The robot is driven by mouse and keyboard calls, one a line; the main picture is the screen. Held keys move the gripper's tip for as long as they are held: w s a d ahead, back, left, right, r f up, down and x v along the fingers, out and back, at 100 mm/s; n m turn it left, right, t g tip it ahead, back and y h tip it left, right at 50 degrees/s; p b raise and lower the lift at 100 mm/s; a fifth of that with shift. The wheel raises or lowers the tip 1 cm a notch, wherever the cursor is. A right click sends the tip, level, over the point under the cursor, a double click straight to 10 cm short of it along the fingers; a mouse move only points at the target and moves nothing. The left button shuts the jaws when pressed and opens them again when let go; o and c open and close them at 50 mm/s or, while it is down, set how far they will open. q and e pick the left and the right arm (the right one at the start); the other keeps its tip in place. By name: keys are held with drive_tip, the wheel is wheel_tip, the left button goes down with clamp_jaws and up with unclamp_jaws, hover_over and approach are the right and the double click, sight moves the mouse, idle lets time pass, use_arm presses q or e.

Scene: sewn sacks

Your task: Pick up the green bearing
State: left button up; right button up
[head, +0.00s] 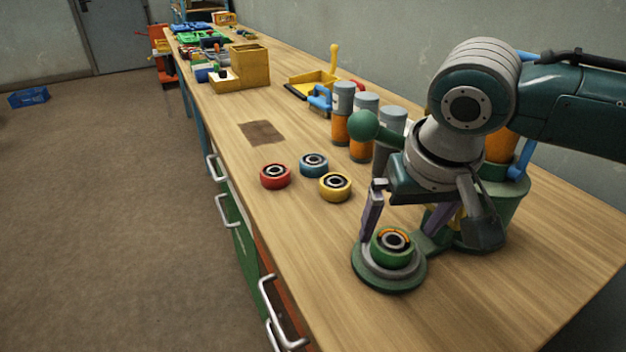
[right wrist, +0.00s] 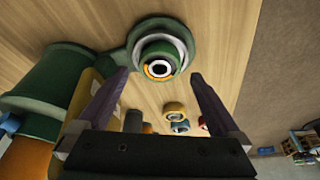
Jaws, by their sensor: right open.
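The green bearing (head: 393,259) has a dark centre with an orange ring. It sits on the round grey and green base plate (head: 372,281) of a green bench press. It also shows in the right wrist view (right wrist: 161,50). My right gripper (head: 400,230) points down over it from the far side, with its fingers apart and nothing held. In the right wrist view the bearing appears between and beyond the two fingertips (right wrist: 159,76); contact with it cannot be told. My left gripper is not in view.
Red (head: 275,176), blue (head: 314,165) and yellow (head: 335,186) bearings lie on the wooden bench. Orange and grey canisters (head: 342,112) stand behind them. The press's green body (head: 500,200) stands close beside my right gripper. The bench front near the base plate is clear.

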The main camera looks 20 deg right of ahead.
sight(394, 240)
drive_tip(key=x, duration=0.3)
drive_tip(key=shift+f+b, duration=0.15)
drive_tip(key=shift+b, duration=0.15)
drive_tip(key=shift+c, duration=0.2)
clamp_jaws()
idle(0.5)
